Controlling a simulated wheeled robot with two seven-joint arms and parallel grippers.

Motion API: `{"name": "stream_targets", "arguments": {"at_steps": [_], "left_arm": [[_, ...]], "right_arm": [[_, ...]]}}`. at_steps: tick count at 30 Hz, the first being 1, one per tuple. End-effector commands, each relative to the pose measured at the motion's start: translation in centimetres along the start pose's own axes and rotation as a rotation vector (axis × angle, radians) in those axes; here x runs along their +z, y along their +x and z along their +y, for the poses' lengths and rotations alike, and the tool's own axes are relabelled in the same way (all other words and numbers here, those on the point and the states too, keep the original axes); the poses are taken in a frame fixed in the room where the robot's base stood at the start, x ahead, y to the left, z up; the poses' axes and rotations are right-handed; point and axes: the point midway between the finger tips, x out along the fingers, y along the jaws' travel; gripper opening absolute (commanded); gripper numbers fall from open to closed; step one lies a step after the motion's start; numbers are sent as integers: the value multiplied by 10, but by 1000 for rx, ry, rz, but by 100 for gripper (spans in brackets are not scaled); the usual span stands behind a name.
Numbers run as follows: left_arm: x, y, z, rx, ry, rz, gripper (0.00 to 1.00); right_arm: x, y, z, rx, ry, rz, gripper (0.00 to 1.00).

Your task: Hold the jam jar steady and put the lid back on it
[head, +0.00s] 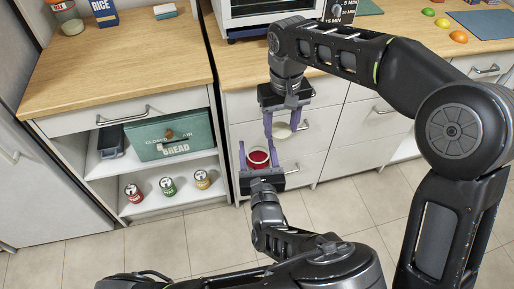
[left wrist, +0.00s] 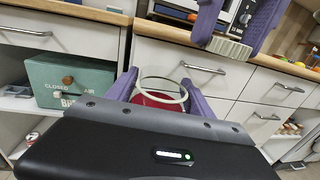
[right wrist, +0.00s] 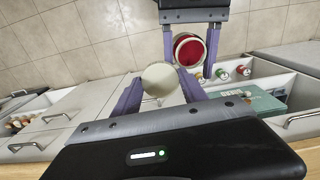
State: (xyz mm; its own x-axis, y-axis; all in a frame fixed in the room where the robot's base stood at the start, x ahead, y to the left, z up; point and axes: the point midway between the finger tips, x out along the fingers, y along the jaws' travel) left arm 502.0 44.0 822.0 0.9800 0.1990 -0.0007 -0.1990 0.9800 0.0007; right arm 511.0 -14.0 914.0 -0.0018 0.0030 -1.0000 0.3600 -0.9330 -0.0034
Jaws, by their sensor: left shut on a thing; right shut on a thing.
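The open glass jam jar (head: 258,156) holds red jam and is clasped between the purple fingers of my left gripper (head: 258,150), in front of the drawers. The jar also shows in the left wrist view (left wrist: 160,96), its rim facing up, and in the right wrist view (right wrist: 187,50). The pale round lid (head: 283,131) is clasped by my right gripper (head: 283,127), which points down from above. The lid shows nearly face-on in the right wrist view (right wrist: 160,80) and edge-on in the left wrist view (left wrist: 228,48). The lid is apart from the jar, above and to its right.
Drawers with bar handles (head: 335,125) stand close behind both grippers. To the left, an open shelf unit holds a green bread box (head: 170,137) and several small cans (head: 168,186). The wooden counter (head: 125,62) lies above it. The tiled floor (head: 160,245) is clear.

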Motion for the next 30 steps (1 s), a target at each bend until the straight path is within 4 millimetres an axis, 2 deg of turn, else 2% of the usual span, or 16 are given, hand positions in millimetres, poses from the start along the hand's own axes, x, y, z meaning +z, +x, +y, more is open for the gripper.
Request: {"name": "stream_targets", "arguments": {"at_steps": [1,3,8,11,22,30], "left_arm": [[1,0,0,0,-1,-2,0],[1,0,0,0,-1,-2,0],[1,0,0,0,-1,-2,0],[1,0,0,0,-1,-2,0],[1,0,0,0,-1,-2,0],[1,0,0,0,-1,-2,0]], "right_arm": [[-1,-6,-18,1,-35,2,13],[0,-12,-36,1,-73,1,13],[5,-25,-63,-1,-130,0,13],[11,-31,-62,-1,-139,0,13],[13,-30,-61,-3,-146,-1,13],[13,-15,-61,-2,-145,-3,13]]}}
